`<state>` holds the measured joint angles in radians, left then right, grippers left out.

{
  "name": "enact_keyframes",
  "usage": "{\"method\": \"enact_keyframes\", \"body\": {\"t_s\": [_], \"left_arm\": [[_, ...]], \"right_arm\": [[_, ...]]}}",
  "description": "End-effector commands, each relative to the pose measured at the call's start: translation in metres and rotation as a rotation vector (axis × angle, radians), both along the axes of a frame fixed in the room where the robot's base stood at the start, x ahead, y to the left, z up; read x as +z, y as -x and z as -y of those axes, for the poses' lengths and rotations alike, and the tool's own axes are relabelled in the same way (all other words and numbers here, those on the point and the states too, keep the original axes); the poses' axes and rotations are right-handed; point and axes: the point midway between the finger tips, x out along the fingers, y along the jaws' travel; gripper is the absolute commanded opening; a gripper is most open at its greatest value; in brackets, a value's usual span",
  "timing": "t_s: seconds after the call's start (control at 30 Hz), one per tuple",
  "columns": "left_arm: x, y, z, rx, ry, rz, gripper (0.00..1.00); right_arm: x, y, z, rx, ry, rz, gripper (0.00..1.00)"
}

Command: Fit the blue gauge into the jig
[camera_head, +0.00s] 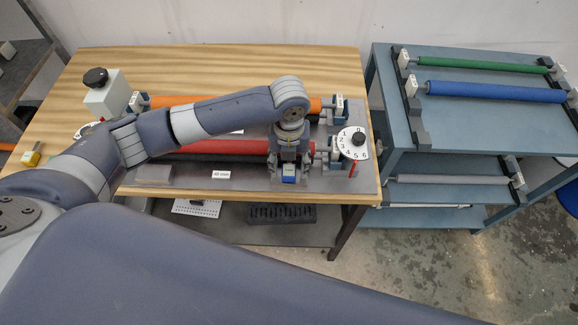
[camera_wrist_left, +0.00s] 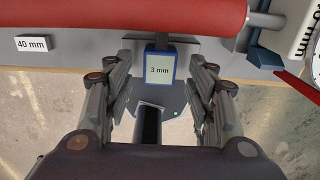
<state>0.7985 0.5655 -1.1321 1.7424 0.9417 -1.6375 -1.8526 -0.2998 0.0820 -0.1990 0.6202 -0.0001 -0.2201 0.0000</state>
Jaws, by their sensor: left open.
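The blue gauge (camera_head: 289,170) is a small blue-framed block at the front edge of the machine's grey base plate. In the left wrist view the gauge (camera_wrist_left: 160,66) bears a pale "3 mm" label, and a dark tab runs from it toward the red roller (camera_wrist_left: 130,15). My left gripper (camera_head: 289,165) is over the gauge. In the wrist view its fingers (camera_wrist_left: 163,90) are open, one on each side of the gauge, with gaps between. I cannot make out which part is the jig. My right gripper is not in view.
The wooden table (camera_head: 220,60) carries an orange roller (camera_head: 180,101) behind the red one. A numbered white dial (camera_head: 353,143) stands close right of the gripper, and a black knob (camera_head: 95,76) at left. A blue rack (camera_head: 480,110) with green and blue rollers stands right.

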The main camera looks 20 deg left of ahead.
Motion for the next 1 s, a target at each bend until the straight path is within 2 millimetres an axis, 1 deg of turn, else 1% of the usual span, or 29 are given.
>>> {"method": "enact_keyframes", "body": {"t_s": [0.03, 0.3, 0.4, 0.5, 0.6, 0.7, 1.0], "left_arm": [[0.008, -0.001, 0.000, -0.001, 0.001, 0.007, 0.51], [0.067, -0.001, 0.000, -0.001, 0.000, 0.006, 0.51], [0.085, -0.001, 0.001, -0.002, 0.001, 0.005, 0.51], [0.098, -0.001, 0.000, 0.000, 0.000, 0.003, 0.51], [0.105, 0.000, 0.000, 0.000, 0.000, 0.001, 0.51], [0.109, 0.000, 0.000, -0.001, 0.000, 0.000, 0.51], [0.109, 0.000, 0.000, 0.000, 0.000, 0.000, 0.51]], "right_arm": [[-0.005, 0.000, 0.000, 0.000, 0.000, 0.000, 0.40], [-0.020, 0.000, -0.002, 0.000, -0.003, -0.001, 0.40], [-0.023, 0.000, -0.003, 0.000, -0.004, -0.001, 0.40], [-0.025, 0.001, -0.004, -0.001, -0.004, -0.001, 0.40], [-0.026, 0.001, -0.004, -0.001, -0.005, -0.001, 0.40], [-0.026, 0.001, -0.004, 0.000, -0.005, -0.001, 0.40], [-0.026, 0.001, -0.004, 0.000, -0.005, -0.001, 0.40]]}}
